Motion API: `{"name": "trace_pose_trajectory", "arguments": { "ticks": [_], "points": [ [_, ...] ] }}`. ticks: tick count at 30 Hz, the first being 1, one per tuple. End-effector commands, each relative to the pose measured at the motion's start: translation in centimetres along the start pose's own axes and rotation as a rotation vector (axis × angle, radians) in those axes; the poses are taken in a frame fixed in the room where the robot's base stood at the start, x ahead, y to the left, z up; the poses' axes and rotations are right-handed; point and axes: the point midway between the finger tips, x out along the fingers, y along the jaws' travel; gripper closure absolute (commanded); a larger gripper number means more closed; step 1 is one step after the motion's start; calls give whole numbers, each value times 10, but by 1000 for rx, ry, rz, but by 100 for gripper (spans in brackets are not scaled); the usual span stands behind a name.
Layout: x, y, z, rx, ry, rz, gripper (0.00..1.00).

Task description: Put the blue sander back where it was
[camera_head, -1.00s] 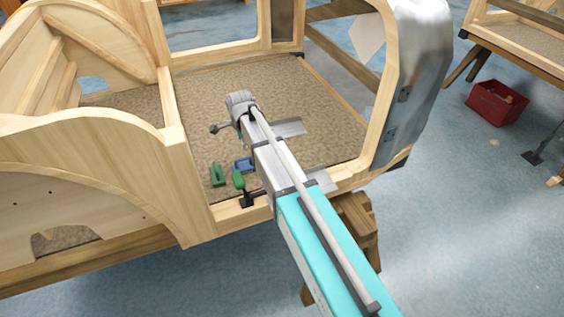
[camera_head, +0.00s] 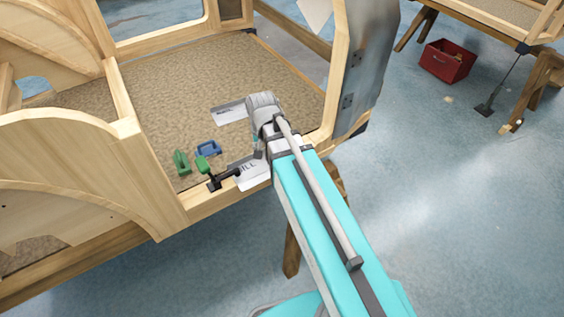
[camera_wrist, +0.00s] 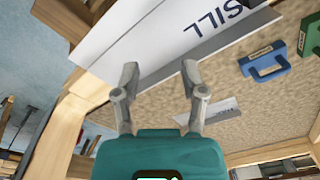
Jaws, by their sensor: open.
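The blue sander (camera_head: 208,148) lies on the brown speckled floor (camera_head: 165,95) of the wooden bodyframe, close to the near sill beam. It also shows at the right of the wrist view (camera_wrist: 265,62), with a small label on it. My gripper (camera_wrist: 160,68) is open with nothing between its fingers. It is apart from the sander, which lies to its right in the wrist view. In the head view my gripper is mostly hidden by my wrist, to the right of the sander. A green sander (camera_head: 181,162) stands just left of the blue one.
A white plate marked SILL (camera_head: 250,172) lies along the near edge; it fills the top of the wrist view (camera_wrist: 160,35). Another labelled plate (camera_head: 230,112) lies farther in. A black-and-green tool (camera_head: 222,179) lies near the sanders. Wooden posts and a metal panel (camera_head: 365,65) flank the opening.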

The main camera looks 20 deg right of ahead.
Motion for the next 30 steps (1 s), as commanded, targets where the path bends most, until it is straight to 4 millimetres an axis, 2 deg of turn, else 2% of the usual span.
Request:
{"name": "trace_pose_trajectory", "arguments": {
  "ticks": [1, 3, 9, 23, 30],
  "points": [
    [-1, 15, 14, -51, -7, 3, 45],
    [-2, 29, 25, -128, -19, 7, 45],
    [-3, 55, 45, -285, -41, 11, 45],
    [-3, 60, 50, -333, -49, 11, 45],
    [-18, 60, 49, -332, -48, 11, 45]
  ]
}}
